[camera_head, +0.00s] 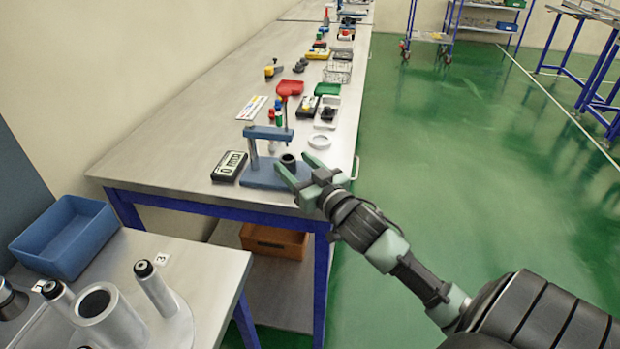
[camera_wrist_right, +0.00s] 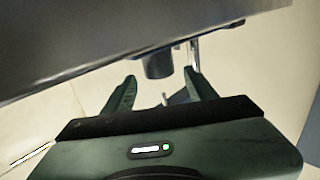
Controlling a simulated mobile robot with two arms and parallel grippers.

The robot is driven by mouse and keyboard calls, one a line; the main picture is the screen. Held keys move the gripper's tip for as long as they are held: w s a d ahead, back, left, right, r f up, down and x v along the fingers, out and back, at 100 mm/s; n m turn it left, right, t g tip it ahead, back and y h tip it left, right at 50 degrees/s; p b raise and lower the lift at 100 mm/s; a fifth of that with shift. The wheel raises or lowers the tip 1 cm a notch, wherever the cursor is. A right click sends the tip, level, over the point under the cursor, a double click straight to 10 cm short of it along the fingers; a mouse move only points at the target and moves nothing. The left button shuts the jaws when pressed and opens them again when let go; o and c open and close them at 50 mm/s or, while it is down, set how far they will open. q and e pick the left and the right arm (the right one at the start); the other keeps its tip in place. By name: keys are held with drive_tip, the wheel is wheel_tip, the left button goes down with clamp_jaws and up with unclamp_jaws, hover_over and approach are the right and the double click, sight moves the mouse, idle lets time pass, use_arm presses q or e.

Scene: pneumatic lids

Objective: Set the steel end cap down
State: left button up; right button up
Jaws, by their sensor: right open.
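A short dark grey cylinder (camera_head: 288,159), which looks like the steel end cap, stands on the base of the blue press fixture (camera_head: 262,176) at the near end of the long steel table. My right gripper (camera_head: 291,172) is open at it, with its fingers pointing toward the fixture. In the right wrist view the dark cylinder (camera_wrist_right: 158,66) shows between and beyond the two spread green fingertips (camera_wrist_right: 161,82). I cannot tell whether a finger touches it. My left gripper is not in view.
A black meter (camera_head: 229,166) lies left of the fixture and a white ring (camera_head: 319,142) behind it. Red, green and yellow parts line the table (camera_head: 190,130) farther back. A blue bin (camera_head: 66,238) and grey cylinders stand on the near left table. The green floor is open at right.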

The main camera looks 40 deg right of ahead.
drive_tip(key=s, duration=0.8)
drive_tip(key=shift+a, duration=0.35)
